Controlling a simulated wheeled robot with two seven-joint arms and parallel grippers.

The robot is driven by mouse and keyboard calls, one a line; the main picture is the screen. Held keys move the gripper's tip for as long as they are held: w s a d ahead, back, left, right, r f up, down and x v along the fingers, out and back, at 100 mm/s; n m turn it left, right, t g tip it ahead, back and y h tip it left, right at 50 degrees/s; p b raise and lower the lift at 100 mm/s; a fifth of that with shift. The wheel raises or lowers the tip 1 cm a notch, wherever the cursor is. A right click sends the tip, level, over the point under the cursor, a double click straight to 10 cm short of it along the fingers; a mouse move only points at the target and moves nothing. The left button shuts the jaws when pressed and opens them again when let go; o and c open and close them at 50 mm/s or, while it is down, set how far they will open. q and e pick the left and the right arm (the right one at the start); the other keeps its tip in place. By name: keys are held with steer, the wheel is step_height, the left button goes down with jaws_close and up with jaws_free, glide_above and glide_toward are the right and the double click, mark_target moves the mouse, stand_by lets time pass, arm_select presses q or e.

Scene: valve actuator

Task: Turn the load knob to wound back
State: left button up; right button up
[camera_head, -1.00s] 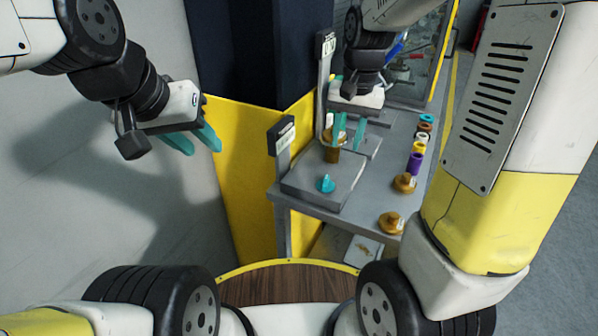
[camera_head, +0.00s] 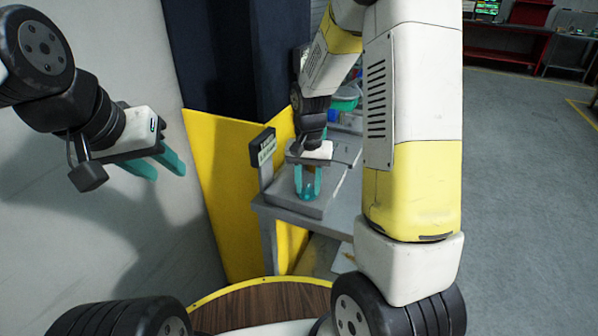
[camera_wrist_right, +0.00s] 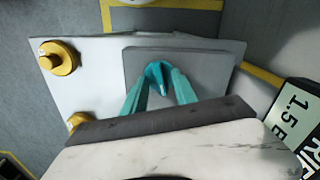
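The teal load knob (camera_head: 308,191) sits on a flat grey plate (camera_head: 325,204) on the bench. It also shows in the right wrist view (camera_wrist_right: 158,75), with a raised grip bar. My right gripper (camera_head: 308,183) points down over the knob. Its teal fingers (camera_wrist_right: 160,88) are apart, one on each side of the knob, with their tips close to it. I cannot tell whether they touch it. My left gripper (camera_head: 163,168) is open and empty at the left, in front of the pale wall, well away from the bench.
Two brass pieces (camera_wrist_right: 60,57) (camera_wrist_right: 79,120) are on the bench beside the plate. A yellow panel (camera_head: 215,190) stands left of the bench. My right arm hides much of the bench.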

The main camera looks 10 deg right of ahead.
jaws_close()
steer(key=shift+n, duration=0.3)
steer(key=n, duration=1.3)
steer(key=shift+n, duration=0.3)
stand_by(0.5)
